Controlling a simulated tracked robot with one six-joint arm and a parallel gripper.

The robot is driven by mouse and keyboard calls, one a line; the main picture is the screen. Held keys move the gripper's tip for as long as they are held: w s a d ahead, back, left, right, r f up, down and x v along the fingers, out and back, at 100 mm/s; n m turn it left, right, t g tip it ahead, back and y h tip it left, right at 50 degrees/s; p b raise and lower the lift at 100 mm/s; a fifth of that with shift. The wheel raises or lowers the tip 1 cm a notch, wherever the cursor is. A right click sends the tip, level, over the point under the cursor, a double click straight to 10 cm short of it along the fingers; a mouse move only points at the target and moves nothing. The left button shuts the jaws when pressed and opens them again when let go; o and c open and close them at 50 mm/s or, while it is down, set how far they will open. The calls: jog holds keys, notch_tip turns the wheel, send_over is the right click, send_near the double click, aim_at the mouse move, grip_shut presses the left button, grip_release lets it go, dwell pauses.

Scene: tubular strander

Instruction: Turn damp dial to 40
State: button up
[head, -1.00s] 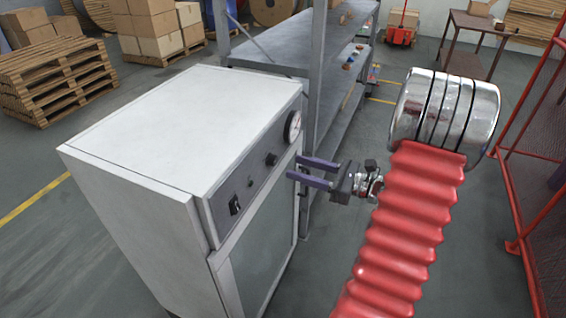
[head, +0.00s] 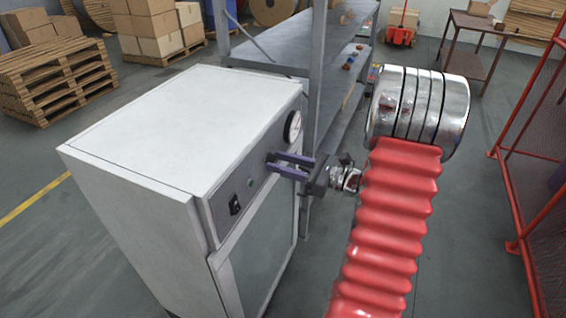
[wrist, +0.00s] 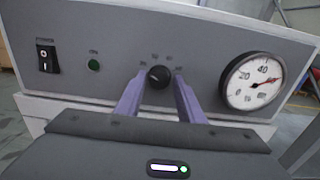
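The damp dial is a small black knob (wrist: 159,76) on the grey front panel (wrist: 115,60) of a white cabinet (head: 180,125), with small marks around its upper side. In the wrist view my gripper (wrist: 158,86) is open, one purple finger to each side of the knob. Whether the fingers touch the knob cannot be told. In the head view my gripper (head: 271,167) reaches the panel from the right and hides the knob. The number the dial points at is too small to read.
A round white gauge (wrist: 252,82) with a red needle is right of the knob; it also shows in the head view (head: 293,127). A black rocker switch (wrist: 46,57) and a green lamp (wrist: 94,65) are to the left. A grey shelf rack (head: 330,110) stands close behind the cabinet.

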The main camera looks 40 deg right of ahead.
jog(key=c, duration=0.7)
jog(key=shift+d, duration=0.1)
jog(key=shift+c, duration=0.3)
jog(key=shift+m, duration=0.5)
jog(key=m, duration=0.2)
jog(key=shift+m, duration=0.4)
jog(key=m, duration=0.4)
jog(key=shift+m, duration=4)
